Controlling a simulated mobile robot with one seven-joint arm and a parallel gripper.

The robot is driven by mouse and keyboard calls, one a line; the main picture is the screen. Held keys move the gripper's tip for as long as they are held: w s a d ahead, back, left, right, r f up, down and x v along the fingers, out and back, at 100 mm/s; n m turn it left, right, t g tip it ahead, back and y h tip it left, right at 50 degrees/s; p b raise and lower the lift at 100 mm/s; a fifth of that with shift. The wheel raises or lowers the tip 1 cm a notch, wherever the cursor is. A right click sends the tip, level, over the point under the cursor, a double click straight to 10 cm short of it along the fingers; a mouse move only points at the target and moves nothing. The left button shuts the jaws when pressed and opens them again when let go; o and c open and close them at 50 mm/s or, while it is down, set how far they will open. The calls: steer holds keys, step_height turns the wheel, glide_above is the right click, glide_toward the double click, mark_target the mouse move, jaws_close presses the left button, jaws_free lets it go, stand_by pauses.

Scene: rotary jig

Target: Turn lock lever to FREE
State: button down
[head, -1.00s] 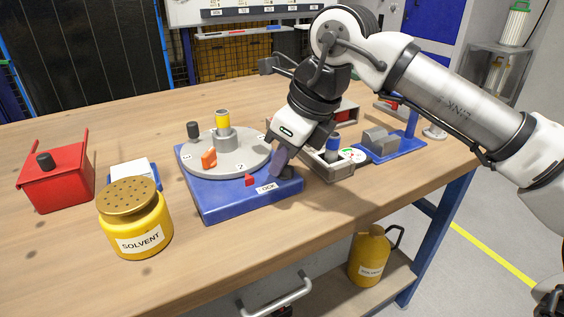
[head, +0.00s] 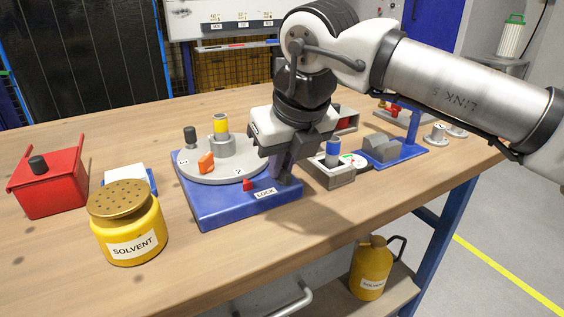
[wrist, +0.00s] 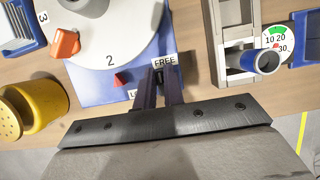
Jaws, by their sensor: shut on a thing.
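The rotary jig has a blue base (head: 222,211) with a round grey dial plate (head: 235,170) on top. A LOCK label (head: 265,193) is on the base's front, and a FREE label (wrist: 164,61) shows in the wrist view just beyond the fingertips. My gripper (head: 284,178) points down at the base's right front corner. In the wrist view its fingers (wrist: 159,82) are closed together on the lock lever beside the FREE label. The lever is mostly hidden between the fingers. A small red piece (wrist: 123,82) sits left of them.
An orange block (head: 206,163) and a yellow-topped post (head: 221,126) stand on the dial. A yellow solvent can (head: 130,230) and red box (head: 50,185) are at left. The front table strip is clear.

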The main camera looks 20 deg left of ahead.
stand_by(0.4)
steer(key=c, duration=1.5)
jaws_free()
steer(key=shift+d+r, duration=0.1)
steer(key=p+v, duration=0.2)
steer(key=v, duration=1.1)
steer(key=shift+r+p, duration=0.3)
steer(key=shift+p, duration=0.05)
steer(key=shift+s+f, duration=0.1)
steer(key=shift+s, duration=0.05)
